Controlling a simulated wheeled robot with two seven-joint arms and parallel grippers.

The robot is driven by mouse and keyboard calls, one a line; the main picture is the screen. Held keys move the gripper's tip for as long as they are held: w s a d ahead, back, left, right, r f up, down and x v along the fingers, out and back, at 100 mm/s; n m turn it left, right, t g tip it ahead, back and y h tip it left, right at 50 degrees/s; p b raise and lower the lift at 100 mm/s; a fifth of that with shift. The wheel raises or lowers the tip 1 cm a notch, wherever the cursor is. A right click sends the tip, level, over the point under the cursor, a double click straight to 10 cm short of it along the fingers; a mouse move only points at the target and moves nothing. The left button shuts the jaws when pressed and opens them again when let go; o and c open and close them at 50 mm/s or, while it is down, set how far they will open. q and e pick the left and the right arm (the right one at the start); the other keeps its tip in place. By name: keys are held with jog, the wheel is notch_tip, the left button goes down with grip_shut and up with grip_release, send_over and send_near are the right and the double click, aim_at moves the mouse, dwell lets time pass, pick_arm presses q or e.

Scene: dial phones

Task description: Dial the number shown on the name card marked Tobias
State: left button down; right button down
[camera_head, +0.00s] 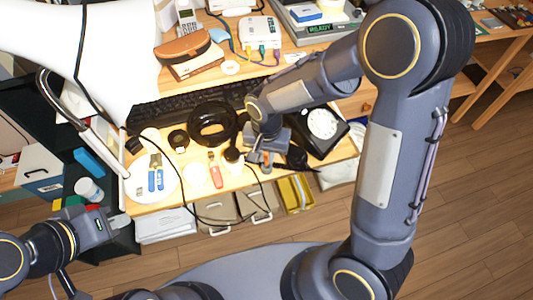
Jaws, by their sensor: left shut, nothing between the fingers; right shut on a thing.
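A black dial phone (337,143) with a white round dial (322,123) sits at the right front of the desk. My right gripper (262,157) is just left of the phone, shut on what looks like the black handset (297,159). One end of the handset shows right of the jaws and a round black end shows to their left; its middle is hidden by the gripper. My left gripper (120,222) is shut and empty, low at the left, off the desk's front edge. I cannot make out a name card marked Tobias or any number.
A black ring-shaped object (212,123), a keyboard (185,103) and a red-handled tool (215,171) lie left of the phone. A white plate with blue tools (133,186) is further left. Black cords hang over the front edge above drawers and a yellow bin (296,193).

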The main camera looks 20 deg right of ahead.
jog(key=shift+f+b, duration=1.1)
jog(key=shift+f, duration=0.2)
dwell(0.4)
jog(key=c, duration=1.3)
grip_release()
jog(key=shift+c, duration=0.2)
notch_tip(320, 180, up, 7)
jog(key=shift+f+p, duration=0.1)
jog(key=shift+p, duration=0.6)
jog(key=shift+r, duration=0.55)
